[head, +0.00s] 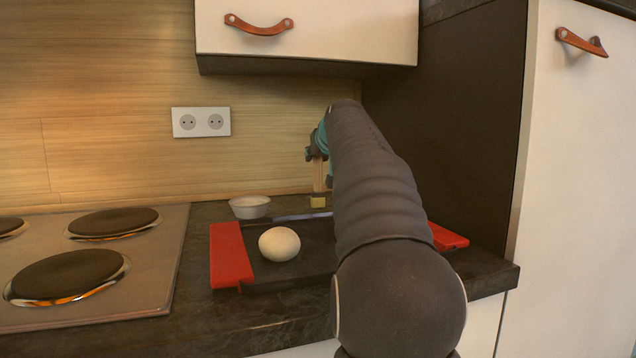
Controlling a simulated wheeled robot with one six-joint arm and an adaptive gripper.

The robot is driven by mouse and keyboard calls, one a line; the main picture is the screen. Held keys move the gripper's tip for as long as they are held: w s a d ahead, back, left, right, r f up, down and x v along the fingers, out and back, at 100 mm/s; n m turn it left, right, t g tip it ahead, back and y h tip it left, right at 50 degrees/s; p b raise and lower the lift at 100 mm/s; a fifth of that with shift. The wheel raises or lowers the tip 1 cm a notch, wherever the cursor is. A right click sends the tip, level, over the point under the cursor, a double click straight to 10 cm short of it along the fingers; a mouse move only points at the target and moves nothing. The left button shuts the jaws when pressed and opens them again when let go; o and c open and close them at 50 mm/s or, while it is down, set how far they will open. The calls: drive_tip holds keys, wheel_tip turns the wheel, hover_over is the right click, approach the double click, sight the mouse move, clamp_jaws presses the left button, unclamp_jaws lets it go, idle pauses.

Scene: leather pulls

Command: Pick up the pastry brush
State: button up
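The pastry brush (318,194) has a light wooden handle and a pale yellow bristle end. It is upright with the bristles down, near the back of the counter behind the tray. My gripper (314,155) is at the upper end of its handle and appears shut on it. My arm hides part of the gripper, so the fingertips show only in part. I cannot tell whether the bristles touch the counter.
A dark tray (300,262) with red handles (231,256) holds a white egg-like object (279,244). A small white bowl (250,207) stands behind it. A hob (95,262) is at left, a tall cabinet (580,180) at right, and a wall cabinet (330,30) overhead.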

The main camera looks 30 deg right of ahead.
clamp_jaws()
drive_tip(key=shift+r, duration=0.15)
